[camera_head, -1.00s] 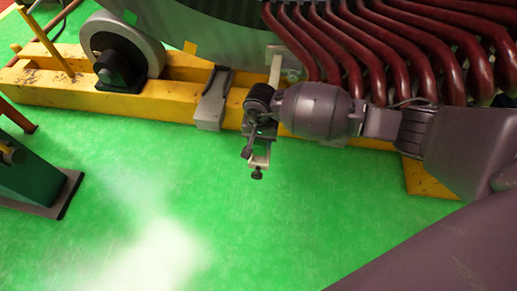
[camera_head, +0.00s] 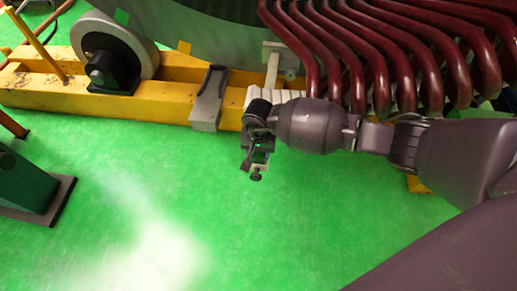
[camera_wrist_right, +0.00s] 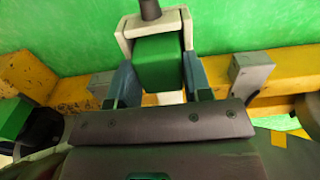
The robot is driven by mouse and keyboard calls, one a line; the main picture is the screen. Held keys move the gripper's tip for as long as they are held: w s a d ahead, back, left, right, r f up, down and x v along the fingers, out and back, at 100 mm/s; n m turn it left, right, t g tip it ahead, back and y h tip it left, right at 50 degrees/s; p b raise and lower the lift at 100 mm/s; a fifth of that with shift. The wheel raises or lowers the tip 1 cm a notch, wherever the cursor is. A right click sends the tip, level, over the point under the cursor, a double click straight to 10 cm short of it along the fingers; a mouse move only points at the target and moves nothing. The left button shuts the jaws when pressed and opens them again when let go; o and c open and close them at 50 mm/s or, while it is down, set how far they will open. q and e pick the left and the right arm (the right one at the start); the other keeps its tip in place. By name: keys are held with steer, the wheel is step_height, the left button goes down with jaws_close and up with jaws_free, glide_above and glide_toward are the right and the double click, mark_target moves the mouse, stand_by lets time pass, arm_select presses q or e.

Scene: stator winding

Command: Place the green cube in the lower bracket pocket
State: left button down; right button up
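The green cube (camera_wrist_right: 160,62) shows in the right wrist view between the two blue-grey fingers of my right gripper (camera_wrist_right: 164,88). The fingers flank it closely and appear shut on it. A pale U-shaped bracket (camera_wrist_right: 124,40) with a dark screw stands around the cube's far end and sides. I cannot tell whether the cube rests on the pocket's floor. In the head view my right gripper (camera_head: 256,143) is over the small bracket, whose screw end (camera_head: 256,175) shows below it. My left gripper is not in view.
A yellow beam (camera_head: 165,98) runs behind the bracket, with a grey block (camera_head: 208,100) on its front side. Dark red coils (camera_head: 345,50) crowd above my right arm. A grey roller (camera_head: 113,45) stands at the left. The green floor (camera_head: 230,235) in front is clear.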

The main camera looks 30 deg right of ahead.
steer(key=o, duration=0.4)
steer(key=shift+r, duration=0.3)
arm_select(q)
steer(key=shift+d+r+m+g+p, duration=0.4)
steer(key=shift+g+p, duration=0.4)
steer(key=shift+p, duration=1.35)
arm_select(e)
step_height(320, 180, up, 12)
